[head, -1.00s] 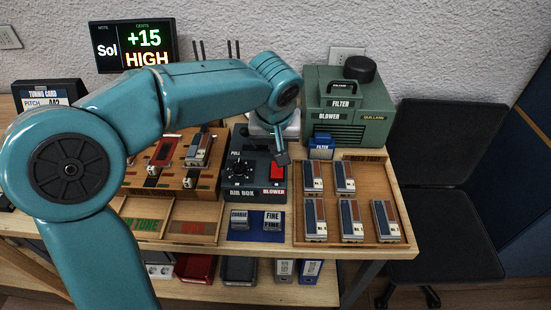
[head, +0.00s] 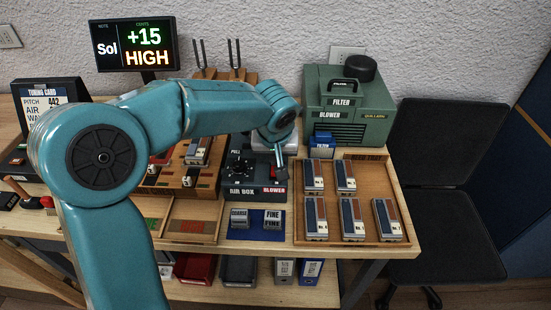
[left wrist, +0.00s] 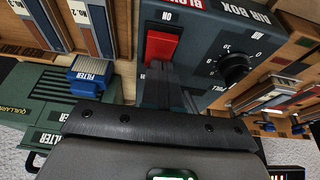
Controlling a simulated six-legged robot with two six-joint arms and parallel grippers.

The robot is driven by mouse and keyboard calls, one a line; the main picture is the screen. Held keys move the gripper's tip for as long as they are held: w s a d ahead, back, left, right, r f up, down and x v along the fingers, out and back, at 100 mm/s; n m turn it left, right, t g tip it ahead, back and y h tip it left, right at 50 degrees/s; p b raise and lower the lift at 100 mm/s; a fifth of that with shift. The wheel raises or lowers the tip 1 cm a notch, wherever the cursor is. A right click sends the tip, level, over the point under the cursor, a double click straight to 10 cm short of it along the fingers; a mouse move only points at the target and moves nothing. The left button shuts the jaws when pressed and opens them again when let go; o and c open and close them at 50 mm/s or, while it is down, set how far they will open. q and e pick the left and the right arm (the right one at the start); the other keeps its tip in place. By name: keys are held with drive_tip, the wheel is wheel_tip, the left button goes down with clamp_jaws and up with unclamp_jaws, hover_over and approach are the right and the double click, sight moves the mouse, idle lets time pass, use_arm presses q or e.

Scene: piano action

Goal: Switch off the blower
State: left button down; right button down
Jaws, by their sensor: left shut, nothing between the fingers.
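The air box (head: 241,178) is a dark grey box on the bench with a black dial and a red blower switch (head: 275,172). In the left wrist view the red switch (left wrist: 161,46) shows beside the label ON, and the dial (left wrist: 234,68) lies to its right. My left gripper (head: 280,178) is shut and empty, with its fingertips at the switch in the head view. In the left wrist view the closed fingers (left wrist: 160,75) reach the switch's lower edge; I cannot tell if they touch. The green blower (head: 348,108) stands behind. My right gripper is out of view.
A wooden tray (head: 350,240) with several numbered blocks lies right of the air box. A blue filter (head: 321,146) stands by the blower. A blue mat (head: 256,234) with two small weights lies in front. A display (head: 134,45) reads Sol, +15, HIGH.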

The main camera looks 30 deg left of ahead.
use_arm(q)
drive_tip(key=shift+s+f, duration=0.1)
drive_tip(key=shift+f, duration=0.2)
drive_tip(key=shift+s+d, duration=0.1)
drive_tip(key=shift+s+d+f+b, duration=0.2)
drive_tip(key=shift+s+b, duration=0.05)
drive_tip(key=shift+b, duration=0.15)
drive_tip(key=shift+s+d, duration=0.2)
drive_tip(key=shift+s, duration=0.1)
drive_tip(key=shift+r, duration=0.1)
drive_tip(key=shift+s, duration=0.1)
drive_tip(key=shift+r, duration=0.1)
